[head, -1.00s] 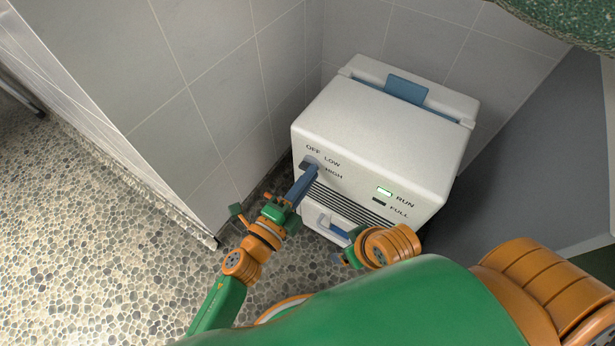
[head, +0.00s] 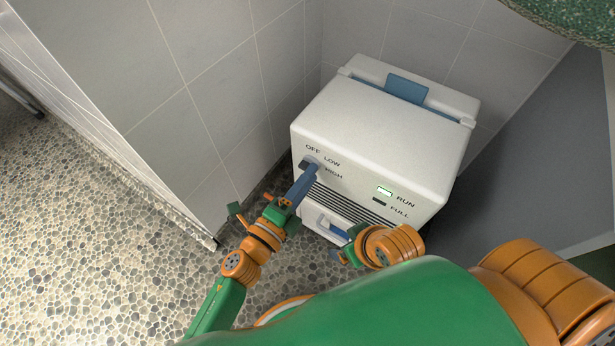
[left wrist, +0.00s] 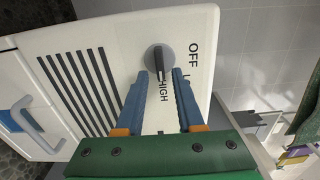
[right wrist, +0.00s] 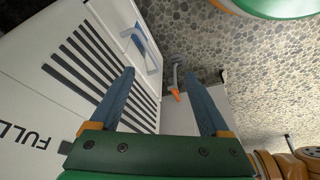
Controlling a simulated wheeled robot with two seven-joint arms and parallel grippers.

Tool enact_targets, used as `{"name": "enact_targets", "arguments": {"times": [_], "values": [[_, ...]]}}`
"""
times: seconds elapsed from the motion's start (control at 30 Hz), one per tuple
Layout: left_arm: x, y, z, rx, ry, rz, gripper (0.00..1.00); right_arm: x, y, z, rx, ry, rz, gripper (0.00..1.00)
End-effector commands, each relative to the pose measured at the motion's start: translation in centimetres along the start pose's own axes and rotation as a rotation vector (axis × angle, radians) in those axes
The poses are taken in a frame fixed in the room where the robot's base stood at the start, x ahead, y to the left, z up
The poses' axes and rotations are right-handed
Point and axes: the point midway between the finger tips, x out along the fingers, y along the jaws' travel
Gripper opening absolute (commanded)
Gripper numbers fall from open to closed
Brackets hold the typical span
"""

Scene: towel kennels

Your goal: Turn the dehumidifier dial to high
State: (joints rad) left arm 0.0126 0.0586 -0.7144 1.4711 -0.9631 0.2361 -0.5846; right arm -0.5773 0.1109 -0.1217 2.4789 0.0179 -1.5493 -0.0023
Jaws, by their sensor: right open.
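The dehumidifier (head: 385,130) is a white box with OFF, LOW and HIGH labels on its front. Its dark round dial (left wrist: 160,62) shows in the left wrist view, its raised bar lined up toward the HIGH label (left wrist: 163,90). My left gripper (left wrist: 160,72) has its blue fingers on either side of the dial, partly apart, with no clear grip on it. In the head view the left fingers cover part of the dial (head: 307,163). My right gripper (right wrist: 158,72) is open and empty in front of the lower grille; its wrist mostly hides it in the head view.
A tank handle (right wrist: 147,50) sits low on the front. A green RUN light (head: 384,191) is lit above a dark FULL light (head: 379,201). Tiled walls (head: 205,60) close in behind and left; a grey panel (head: 530,150) stands right. Pebbled floor (head: 100,240) is clear at left.

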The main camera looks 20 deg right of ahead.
Motion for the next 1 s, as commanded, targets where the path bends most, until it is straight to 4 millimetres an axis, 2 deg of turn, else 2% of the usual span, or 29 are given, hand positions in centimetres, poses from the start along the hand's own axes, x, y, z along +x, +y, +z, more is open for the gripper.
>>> {"name": "enact_targets", "arguments": {"times": [0.3, 0.43, 0.6, 0.7, 1.0], "values": [[-0.2, -0.1, 0.0, -0.002, 0.000, -0.001, 0.42, -0.1, 0.0, -0.1, 0.000, 0.000, 0.000, 0.80], [-2.6, -0.2, 0.0, -0.002, -0.001, 0.002, 0.42, 0.6, 0.2, 1.0, 0.003, -0.061, 0.004, 0.80], [-6.0, -0.1, 0.0, -0.002, -0.001, 0.002, 0.42, 2.1, 0.2, 1.2, 0.003, -0.067, 0.003, 0.80], [-7.0, -0.1, 0.0, -0.001, -0.001, 0.000, 0.42, 2.4, 0.2, 1.3, 0.004, -0.069, 0.003, 0.80], [-7.1, 0.0, 0.0, -0.001, 0.000, -0.001, 0.42, 2.5, 0.1, 1.3, 0.004, -0.069, 0.002, 0.80]]}}
